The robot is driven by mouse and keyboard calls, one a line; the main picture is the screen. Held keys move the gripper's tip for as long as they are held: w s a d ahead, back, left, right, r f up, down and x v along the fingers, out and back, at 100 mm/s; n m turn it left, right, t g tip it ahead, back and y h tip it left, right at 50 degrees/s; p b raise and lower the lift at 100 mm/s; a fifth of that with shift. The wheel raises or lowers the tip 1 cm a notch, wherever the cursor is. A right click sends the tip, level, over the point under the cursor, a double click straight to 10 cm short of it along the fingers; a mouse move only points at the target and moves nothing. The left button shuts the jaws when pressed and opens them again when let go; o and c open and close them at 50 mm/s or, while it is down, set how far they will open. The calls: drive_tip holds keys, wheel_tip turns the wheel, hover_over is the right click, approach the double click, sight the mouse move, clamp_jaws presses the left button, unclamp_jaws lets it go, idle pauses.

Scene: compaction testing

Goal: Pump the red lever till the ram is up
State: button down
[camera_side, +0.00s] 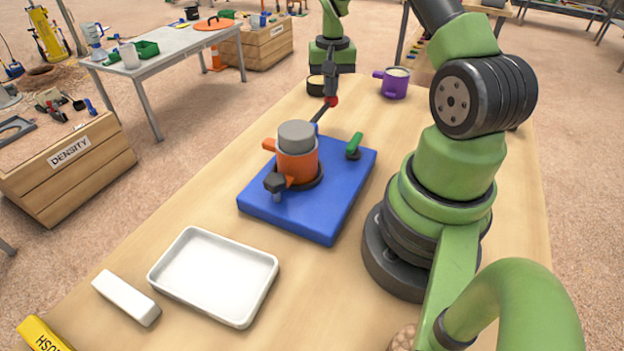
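A blue base (330,210) lies on the wooden table. On it stands an orange cylinder (297,165) with a grey cylinder (297,135) standing out of its top. A dark lever rod (321,113) rises behind it to a red knob (332,102). My gripper (330,97) points down at the knob from above, its dark fingers meeting the knob in the picture. The fingers are small and seen edge-on, so I cannot tell whether they grip it. A green handle (353,145) sits on the base's right side.
A white tray (178,284) and a white block (126,297) lie at the front left. A purple pot (395,83) and a dark cup (315,86) stand behind the base. A yellow sign (42,335) is at the lower left corner. The table between base and tray is clear.

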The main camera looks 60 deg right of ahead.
drive_tip(key=shift+f, duration=0.65)
wheel_tip(320, 180, up, 10)
drive_tip(key=shift+a+f, duration=0.2)
drive_tip(key=shift+a, duration=0.25)
idle(1.5)
idle(2.0)
idle(2.0)
